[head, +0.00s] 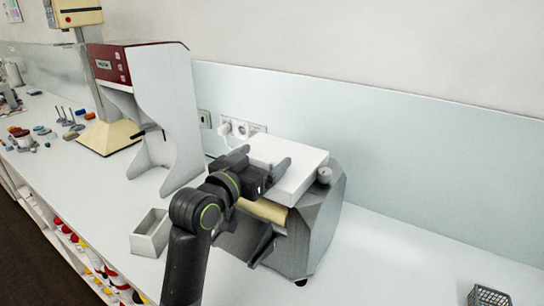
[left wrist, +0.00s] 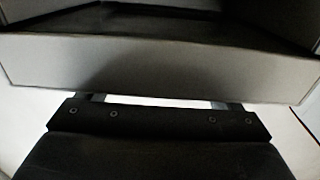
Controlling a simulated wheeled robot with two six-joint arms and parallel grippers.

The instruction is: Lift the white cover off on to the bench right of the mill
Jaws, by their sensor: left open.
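The white cover (head: 305,162) is a flat white box shape lying on top of the grey mill (head: 318,225), roughly level. My left gripper (head: 263,160) is open at the cover's near left side, with its fingers apart and overlapping the cover's edge in the head view. Whether they touch it I cannot tell. In the left wrist view a broad grey, shaded wall (left wrist: 160,65) fills the space just beyond the gripper's dark palm, and hides most of the fingers (left wrist: 158,102). A cream roller (head: 262,210) shows below the cover. My right gripper is not in view.
The bench right of the mill (head: 400,260) is clear up to a dark wire basket (head: 488,296) at the lower right corner. A small open white box (head: 150,234) and a tall red-and-white machine (head: 165,100) stand to the left. Wall sockets (head: 240,127) are behind.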

